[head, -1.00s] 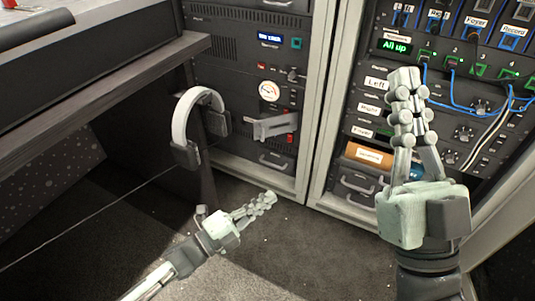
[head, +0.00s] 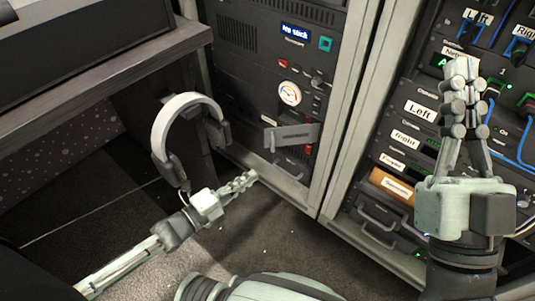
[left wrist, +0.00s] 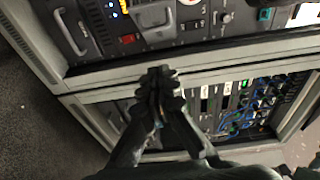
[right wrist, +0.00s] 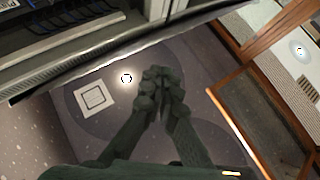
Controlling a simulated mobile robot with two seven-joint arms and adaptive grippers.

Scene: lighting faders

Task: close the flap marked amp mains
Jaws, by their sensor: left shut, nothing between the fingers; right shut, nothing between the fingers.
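A grey flap (head: 291,136) stands out from the lower part of the left rack in the head view, swung open. Its marking cannot be read, so I cannot confirm it is the amp mains flap. A red part shows just below it. My left gripper (head: 250,178) is shut and empty, below and left of the flap, apart from it. It also shows in the left wrist view (left wrist: 158,75), in front of the racks. My right gripper (head: 463,68) is shut and empty in front of the right rack, well away from the flap. It also shows in the right wrist view (right wrist: 163,72).
White headphones (head: 187,103) hang by the desk (head: 130,70), just above my left gripper. A round gauge (head: 290,93) sits above the flap. The right rack (head: 420,135) has labelled units and blue cables. Open carpet (head: 270,225) lies before the racks.

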